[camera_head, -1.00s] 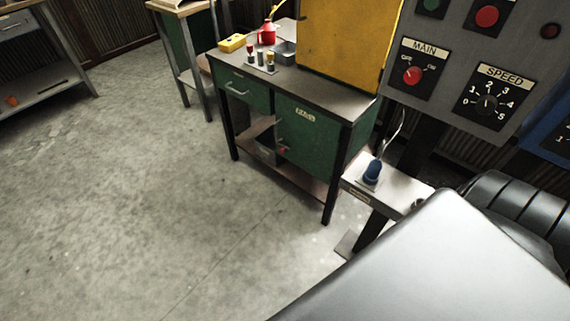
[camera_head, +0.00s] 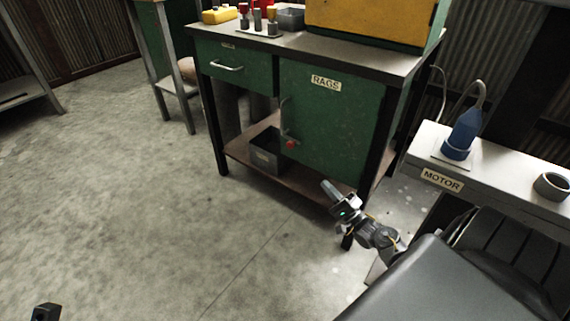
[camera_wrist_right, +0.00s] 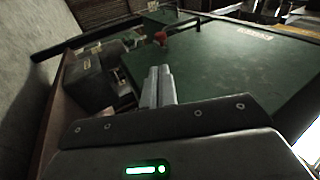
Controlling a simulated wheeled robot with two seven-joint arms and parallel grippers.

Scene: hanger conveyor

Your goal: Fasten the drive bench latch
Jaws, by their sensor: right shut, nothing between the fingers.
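The green bench has a door (camera_head: 335,120) labelled RAGS, with a dark vertical handle (camera_head: 285,115) on its left edge. A red knob (camera_head: 291,144), apparently on the latch, sits low on that edge. The knob also shows in the wrist view (camera_wrist_right: 160,37), beyond my fingertips. I cannot tell whether the door is fully closed or how the latch stands. My right gripper (camera_head: 329,187) is shut and empty, below and right of the knob, apart from it. Its shut fingers show in the wrist view (camera_wrist_right: 159,75). A small dark part (camera_head: 45,312), apparently my left gripper, shows at the bottom left edge; its jaws are unclear.
A grey bin (camera_head: 267,150) stands on the bench's lower shelf (camera_head: 238,150), left of the door. A MOTOR shelf (camera_head: 520,185) with a blue plug (camera_head: 462,135) is at the right. The bench top (camera_head: 300,45) carries a yellow box (camera_head: 370,20). The floor at left is clear.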

